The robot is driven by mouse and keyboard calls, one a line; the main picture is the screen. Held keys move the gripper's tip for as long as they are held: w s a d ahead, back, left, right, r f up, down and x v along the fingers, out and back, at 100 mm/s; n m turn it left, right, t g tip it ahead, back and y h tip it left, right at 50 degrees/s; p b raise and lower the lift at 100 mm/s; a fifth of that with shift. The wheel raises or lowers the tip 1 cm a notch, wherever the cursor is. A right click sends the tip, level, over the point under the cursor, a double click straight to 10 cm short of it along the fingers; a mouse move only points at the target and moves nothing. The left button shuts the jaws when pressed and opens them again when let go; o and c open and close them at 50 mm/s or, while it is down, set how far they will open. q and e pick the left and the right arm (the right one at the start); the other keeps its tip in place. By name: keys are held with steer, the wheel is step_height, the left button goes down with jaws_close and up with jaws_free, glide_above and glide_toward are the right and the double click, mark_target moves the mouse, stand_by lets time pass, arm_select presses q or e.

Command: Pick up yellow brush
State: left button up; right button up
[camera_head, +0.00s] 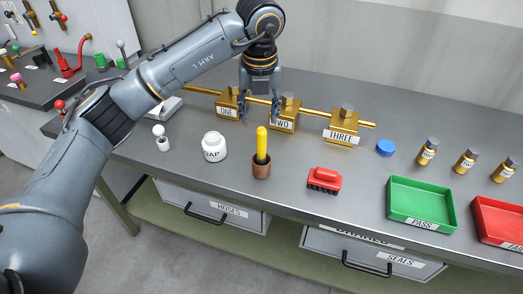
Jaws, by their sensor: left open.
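The yellow brush (262,142) stands upright with its yellow handle up and its brown lower part (262,167) on the grey bench, near the front edge. I cannot tell whether the brown part is a cup or the brush's own base. My left gripper (259,112) points down, open and empty, behind the brush and apart from it. It is in front of the brass blocks marked ONE (228,105) and TWO (285,116) and partly hides them. My right gripper is not in view.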

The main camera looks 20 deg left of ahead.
mark_target(260, 132)
arm_select(q)
steer(key=f, duration=0.4)
steer(key=w+f+p, duration=0.1)
steer(key=shift+a+f, duration=0.15)
steer(key=shift+f, duration=0.25)
steer(key=shift+w+f+p, duration=0.1)
steer(key=shift+f+p, duration=0.2)
steer(key=f, duration=0.1)
steer(key=w+f+p, duration=0.1)
steer(key=f, duration=0.1)
steer(key=shift+f+p, duration=0.3)
steer(key=shift+w+f, duration=0.15)
steer(key=shift+f, duration=0.3)
jaws_close()
